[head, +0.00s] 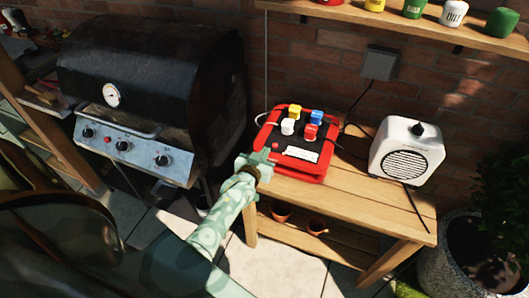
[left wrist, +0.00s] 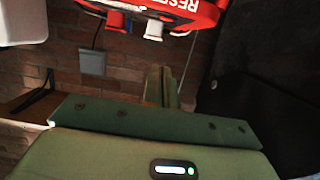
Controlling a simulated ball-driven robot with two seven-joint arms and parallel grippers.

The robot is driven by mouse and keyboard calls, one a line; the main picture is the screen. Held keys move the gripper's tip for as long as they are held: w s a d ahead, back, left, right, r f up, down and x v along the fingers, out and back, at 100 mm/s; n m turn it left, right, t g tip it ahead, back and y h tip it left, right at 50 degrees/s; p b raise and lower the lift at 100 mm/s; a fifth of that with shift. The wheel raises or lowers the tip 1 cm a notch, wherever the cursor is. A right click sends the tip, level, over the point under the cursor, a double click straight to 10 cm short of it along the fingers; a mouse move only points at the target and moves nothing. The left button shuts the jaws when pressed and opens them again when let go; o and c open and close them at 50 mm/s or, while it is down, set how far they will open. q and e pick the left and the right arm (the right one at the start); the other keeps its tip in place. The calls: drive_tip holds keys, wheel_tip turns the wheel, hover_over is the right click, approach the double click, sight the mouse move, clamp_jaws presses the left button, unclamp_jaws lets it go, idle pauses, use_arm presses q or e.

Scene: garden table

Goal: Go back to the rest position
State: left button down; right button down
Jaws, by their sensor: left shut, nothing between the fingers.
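My left arm reaches in from the left in the head view. My left gripper (head: 266,157) is shut and empty, at the front left edge of a red-framed box (head: 325,163). In the left wrist view the fingers of my left gripper (left wrist: 161,86) are together with nothing between them. The red-framed box (left wrist: 205,12) shows upside down at the top of that view, with part of its lettering. I cannot tell whether the fingertips touch the box. My right gripper is in neither view.
The box stands on a wooden table (head: 350,200), with colored knobs on top. A white speaker-like device (head: 407,152) stands right of it. A black grill (head: 150,80) is at left. A shelf (head: 400,20) with pots is above; a planter (head: 455,265) is lower right.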

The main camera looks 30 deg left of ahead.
use_arm(q)
drive_tip(key=shift+s, duration=0.35)
drive_tip(key=shift+d, duration=0.1)
